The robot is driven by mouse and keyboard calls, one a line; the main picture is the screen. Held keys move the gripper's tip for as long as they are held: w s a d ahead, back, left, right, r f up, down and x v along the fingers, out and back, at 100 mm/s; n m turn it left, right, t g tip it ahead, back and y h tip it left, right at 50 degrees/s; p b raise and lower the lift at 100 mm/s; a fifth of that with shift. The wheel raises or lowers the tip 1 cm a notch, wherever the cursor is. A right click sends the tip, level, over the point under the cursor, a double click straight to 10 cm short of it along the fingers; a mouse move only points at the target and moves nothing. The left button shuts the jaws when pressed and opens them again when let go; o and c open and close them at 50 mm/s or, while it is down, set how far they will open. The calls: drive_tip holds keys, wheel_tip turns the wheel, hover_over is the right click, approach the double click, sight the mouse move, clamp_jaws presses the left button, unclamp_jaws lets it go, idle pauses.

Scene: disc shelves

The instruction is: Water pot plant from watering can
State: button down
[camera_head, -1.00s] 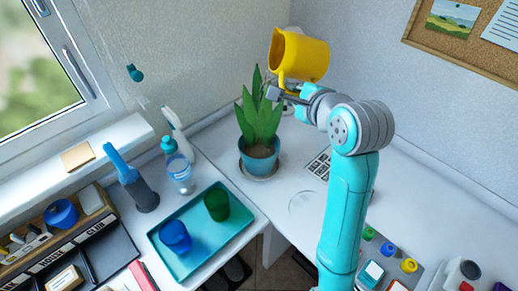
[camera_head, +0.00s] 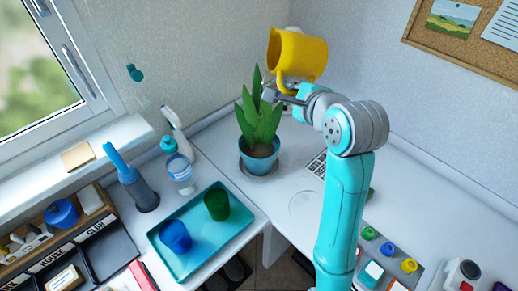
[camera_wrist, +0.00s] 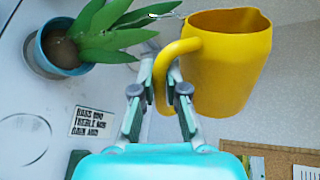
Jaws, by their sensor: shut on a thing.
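The yellow watering can (camera_head: 303,53) is held up above and to the right of the pot plant (camera_head: 260,118) in the head view, tilted toward the plant. My gripper (camera_head: 274,90) is shut on its handle. In the wrist view the can (camera_wrist: 225,65) fills the upper right, and my gripper (camera_wrist: 160,92) has its fingers on either side of the handle. The plant has long green leaves in a blue pot (camera_head: 258,163) on a saucer. In the wrist view dark soil shows in the pot (camera_wrist: 45,62). A small clear streak (camera_wrist: 165,15) shows between the can's lip and the leaves.
A teal tray (camera_head: 235,236) holds a blue cup (camera_head: 175,236) and a green cup (camera_head: 217,204). A printed card (camera_wrist: 90,121) lies near the pot.

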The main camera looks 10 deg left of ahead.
drive_tip(key=shift+d, duration=0.2)
drive_tip(key=shift+f+m+y, duration=0.35)
drive_tip(key=shift+m+y, duration=0.15)
drive_tip(key=shift+m, duration=0.2)
drive_tip(key=shift+a+f+m+y, duration=0.25)
drive_tip(key=shift+m+y, duration=0.15)
drive_tip(key=shift+m, duration=0.1)
drive_tip(key=shift+s+a+r+m+y, duration=0.1)
drive_tip(key=shift+s+a+m+y, duration=0.1)
drive_tip(key=shift+m+y, duration=0.6)
drive_tip(key=shift+m, duration=0.1)
drive_tip(key=shift+w+f, duration=0.1)
drive_tip(key=shift+f, duration=0.1)
